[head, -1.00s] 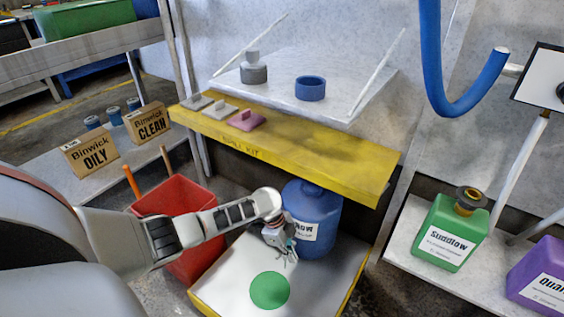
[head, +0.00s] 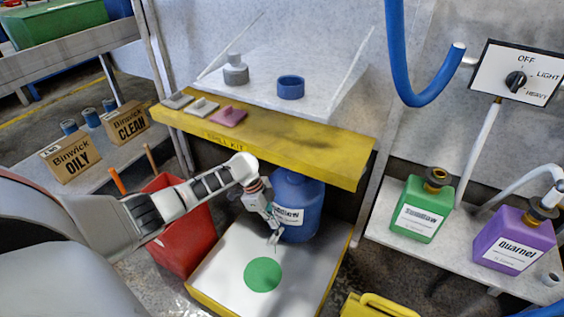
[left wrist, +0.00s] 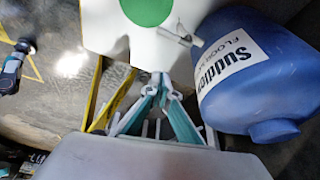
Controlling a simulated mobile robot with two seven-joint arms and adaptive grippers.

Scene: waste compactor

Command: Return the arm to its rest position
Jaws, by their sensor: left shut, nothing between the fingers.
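My left arm comes in from the left in the head view. Its gripper (head: 274,231) is shut and empty, pointing down above the white platform (head: 225,262) with the green disc (head: 262,274). It is close in front of a blue jug (head: 298,226); I cannot tell whether they touch. In the left wrist view the closed fingertips (left wrist: 160,80) show against the platform edge, with the blue jug (left wrist: 262,88) to the right and the green disc (left wrist: 147,10) at the top. My right gripper is not in view.
A yellow spill-kit shelf (head: 270,142) overhangs the jug. A red bin (head: 185,245) stands behind my arm. Green (head: 421,213) and purple (head: 512,243) jugs stand on a ledge at right, below a dial panel (head: 516,72). A yellow object (head: 375,305) is at the bottom edge.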

